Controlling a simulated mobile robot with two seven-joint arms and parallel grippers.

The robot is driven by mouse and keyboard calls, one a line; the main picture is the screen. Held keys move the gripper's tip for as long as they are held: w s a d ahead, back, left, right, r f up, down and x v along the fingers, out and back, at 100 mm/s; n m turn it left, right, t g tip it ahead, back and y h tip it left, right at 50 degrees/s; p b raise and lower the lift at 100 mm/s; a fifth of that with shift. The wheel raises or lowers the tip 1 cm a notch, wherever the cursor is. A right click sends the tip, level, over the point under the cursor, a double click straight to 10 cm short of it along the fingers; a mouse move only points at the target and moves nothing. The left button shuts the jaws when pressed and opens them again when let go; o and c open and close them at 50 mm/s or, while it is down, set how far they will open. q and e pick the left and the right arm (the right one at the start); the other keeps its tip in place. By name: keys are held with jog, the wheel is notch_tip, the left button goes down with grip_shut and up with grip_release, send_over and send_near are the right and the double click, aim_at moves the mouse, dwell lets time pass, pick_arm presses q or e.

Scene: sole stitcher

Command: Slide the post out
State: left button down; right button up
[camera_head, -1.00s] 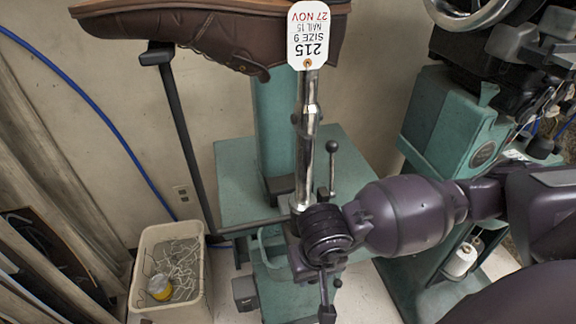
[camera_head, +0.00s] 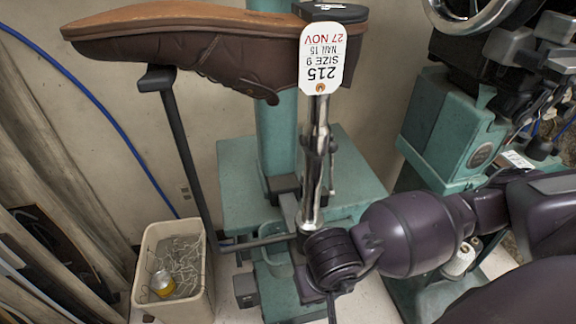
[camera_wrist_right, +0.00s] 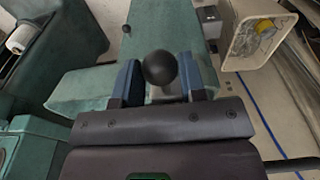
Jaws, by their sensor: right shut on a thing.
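The chrome post (camera_head: 313,150) stands upright in front of the teal column (camera_head: 277,140). A brown shoe (camera_head: 215,62) sits sole up on top of it, with a white tag (camera_head: 322,58) hanging in front of the post. My right gripper (camera_wrist_right: 160,78) is at the foot of the post. Its blue fingers are shut on a black ball knob (camera_wrist_right: 160,66) in the right wrist view. In the head view my own wrist hides the fingertips and the knob. My left gripper is not in view.
A black support arm (camera_head: 183,140) rises to the shoe's toe end. A cream bin (camera_head: 146,265) with wire and a yellow item stands at lower left. A teal machine (camera_head: 450,130) stands at right. A blue cable (camera_head: 90,100) runs along the wall.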

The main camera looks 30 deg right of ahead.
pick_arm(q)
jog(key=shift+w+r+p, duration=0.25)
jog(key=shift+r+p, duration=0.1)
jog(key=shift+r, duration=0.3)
pick_arm(e)
jog(key=shift+s+a, duration=0.2)
jog(key=shift+s, duration=0.6)
jog(key=shift+s+a, duration=0.2)
jog(key=shift+s, duration=0.55)
jog(key=o, duration=1.2)
jog(key=shift+w, duration=0.1)
pick_arm(q)
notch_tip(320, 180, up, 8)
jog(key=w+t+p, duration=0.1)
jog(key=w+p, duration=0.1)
jog(key=p, duration=0.3)
pick_arm(e)
jog(key=r, duration=0.2)
jog(key=s+r, duration=0.1)
jog(key=r, duration=0.1)
jog(key=s+r, duration=0.1)
jog(key=r, duration=0.2)
jog(key=shift+a, duration=0.25)
